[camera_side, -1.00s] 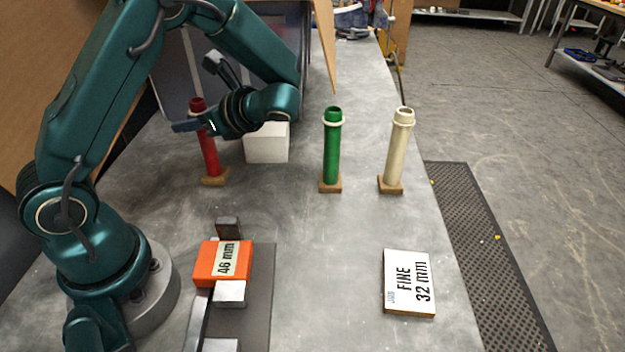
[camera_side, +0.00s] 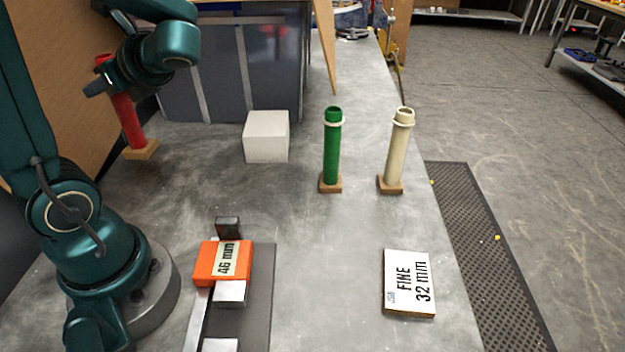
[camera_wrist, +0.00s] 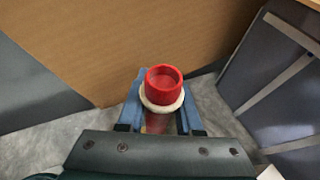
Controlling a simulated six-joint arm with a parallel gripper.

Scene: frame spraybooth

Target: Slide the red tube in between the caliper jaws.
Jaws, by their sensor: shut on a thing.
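The red tube (camera_side: 126,117) has a wooden foot and is held in my gripper (camera_side: 104,80) at the upper left of the side view. It tilts slightly and appears raised off the table. In the wrist view the red tube's open top (camera_wrist: 163,82) and pale collar sit between the two blue fingers of my gripper (camera_wrist: 160,108). The caliper (camera_side: 230,292) lies at the front of the table, with an orange block (camera_side: 222,264) marked 46 mm on it. A dark jaw (camera_side: 228,227) stands behind the block and a pale metal jaw piece (camera_side: 231,293) in front.
A green tube (camera_side: 332,150) and a cream tube (camera_side: 397,150) stand upright on wooden feet. A white block (camera_side: 266,137) sits left of them. A plate marked FINE 32 mm (camera_side: 409,283) lies at the front right. The table's middle is clear. A brown panel (camera_side: 60,70) stands at the left.

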